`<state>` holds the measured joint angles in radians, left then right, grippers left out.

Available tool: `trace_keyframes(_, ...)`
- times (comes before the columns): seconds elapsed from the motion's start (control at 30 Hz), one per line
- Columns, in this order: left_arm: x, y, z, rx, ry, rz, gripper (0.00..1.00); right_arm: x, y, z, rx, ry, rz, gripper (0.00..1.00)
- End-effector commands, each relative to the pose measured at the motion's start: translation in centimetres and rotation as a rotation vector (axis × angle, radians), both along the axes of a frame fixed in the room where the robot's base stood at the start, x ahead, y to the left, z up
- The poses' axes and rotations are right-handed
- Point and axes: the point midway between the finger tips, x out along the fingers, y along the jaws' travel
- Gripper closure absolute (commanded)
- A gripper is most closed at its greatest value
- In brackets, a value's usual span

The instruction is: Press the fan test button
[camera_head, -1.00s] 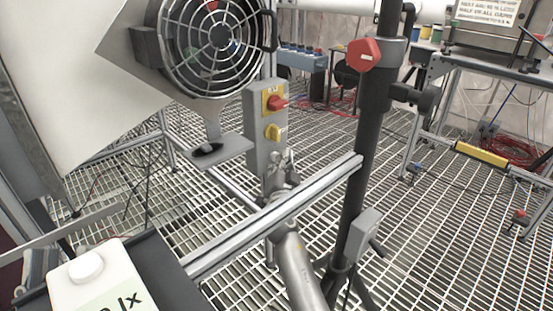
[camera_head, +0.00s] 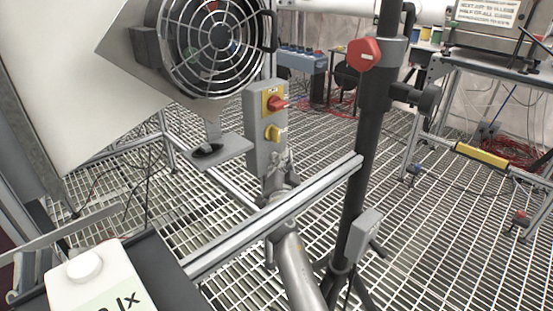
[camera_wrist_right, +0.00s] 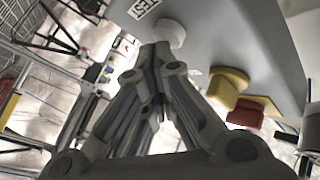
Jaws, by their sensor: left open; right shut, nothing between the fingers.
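The grey control box (camera_head: 266,135) stands below the fan (camera_head: 215,40) in the head view. It carries a red knob on a yellow plate (camera_head: 277,103) and a yellow knob (camera_head: 273,133). In the right wrist view, a pale round button (camera_wrist_right: 170,34) sits beside a TEST label (camera_wrist_right: 143,8) on the box. My right gripper (camera_wrist_right: 155,52) is shut and empty, its fingertips right at the button; whether they touch is unclear. In the head view, my right gripper (camera_head: 280,160) covers the box's lower front. My left gripper (camera_head: 28,275) is partly visible at the lower left edge, open.
A dark post (camera_head: 368,140) with a red knob (camera_head: 364,54) stands to the right. A white container (camera_head: 95,280) sits at the lower left. Open grating floor (camera_head: 440,240) lies to the right.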

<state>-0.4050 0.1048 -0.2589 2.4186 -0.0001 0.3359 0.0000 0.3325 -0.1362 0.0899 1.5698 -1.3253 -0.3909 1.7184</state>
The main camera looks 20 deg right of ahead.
Motion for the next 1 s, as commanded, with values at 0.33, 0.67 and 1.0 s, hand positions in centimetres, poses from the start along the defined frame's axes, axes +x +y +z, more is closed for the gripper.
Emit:
trace_keyframes(0.33,-0.28,0.06,0.18,-0.006,-0.019,-0.001,0.53,0.1,0.04,-0.02,0.001,0.0,0.0,1.0)
trace_keyframes(0.67,-0.54,0.04,0.58,-0.013,-0.042,-0.003,0.53,0.17,0.07,0.0,0.001,0.0,0.0,1.0)
trace_keyframes(1.0,-0.92,0.1,0.87,-0.02,-0.067,-0.004,0.53,0.26,0.1,0.01,0.001,0.0,0.0,1.0)
